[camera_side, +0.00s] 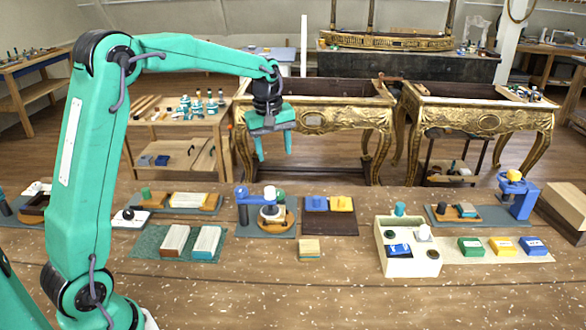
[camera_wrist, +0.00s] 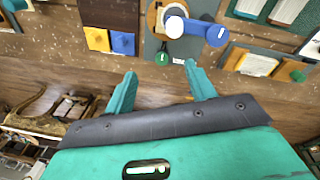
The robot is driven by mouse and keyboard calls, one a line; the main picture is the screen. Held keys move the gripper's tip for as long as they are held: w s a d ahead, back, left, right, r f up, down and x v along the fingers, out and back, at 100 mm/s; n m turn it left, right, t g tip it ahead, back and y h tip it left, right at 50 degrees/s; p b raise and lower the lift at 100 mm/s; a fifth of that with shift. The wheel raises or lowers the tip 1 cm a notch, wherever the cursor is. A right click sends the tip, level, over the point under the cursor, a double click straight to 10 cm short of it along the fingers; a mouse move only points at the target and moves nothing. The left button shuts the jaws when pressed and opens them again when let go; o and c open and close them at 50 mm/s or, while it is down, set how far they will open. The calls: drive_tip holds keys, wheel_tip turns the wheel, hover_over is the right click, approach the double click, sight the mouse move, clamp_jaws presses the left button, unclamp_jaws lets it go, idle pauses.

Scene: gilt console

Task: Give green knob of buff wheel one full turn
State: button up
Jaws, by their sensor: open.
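The buff wheel stands on a grey base mat (camera_side: 250,228) on the bench. It has a pale round wheel (camera_side: 272,213) on a wooden block and a blue post with an arm (camera_side: 241,198). The green knob (camera_side: 280,195) shows at its far side, partly behind the blue and white spindle; in the wrist view the green knob (camera_wrist: 162,58) sits below the wheel. My gripper (camera_side: 275,155) is open and empty, pointing down, in the air above and behind the buff wheel. In the wrist view its fingertips (camera_wrist: 160,69) are on either side of the knob's line, apart from it.
A dark board with blue and yellow blocks (camera_side: 342,204) lies right of the wheel. A small wooden block (camera_side: 309,249) sits in front. A white box (camera_side: 386,262) stands farther right. A tray with pale bars (camera_side: 150,246) lies left. The bench front is clear.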

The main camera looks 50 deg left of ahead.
sight(279, 192)
drive_tip(key=w+a+f+n, duration=0.1)
drive_tip(key=w+a+f, duration=0.1)
drive_tip(key=f, duration=0.1)
drive_tip(key=w+a+f+n+g, duration=0.1)
drive_tip(key=w+a+f+n, duration=0.1)
drive_tip(key=f, duration=0.2)
drive_tip(key=w+a+f+n, duration=0.1)
drive_tip(key=w+a+f, duration=0.1)
drive_tip(key=f, duration=0.1)
drive_tip(key=shift+w+a+f+n+g, duration=0.15)
drive_tip(key=shift+f+n+g, duration=0.15)
drive_tip(key=shift+n, duration=0.1)
drive_tip(key=shift+f, duration=0.1)
drive_tip(key=shift+f, duration=3.8)
drive_tip(key=c, duration=1)
drive_tip(key=shift+o, duration=0.2)
drive_tip(key=shift+m, duration=0.4)
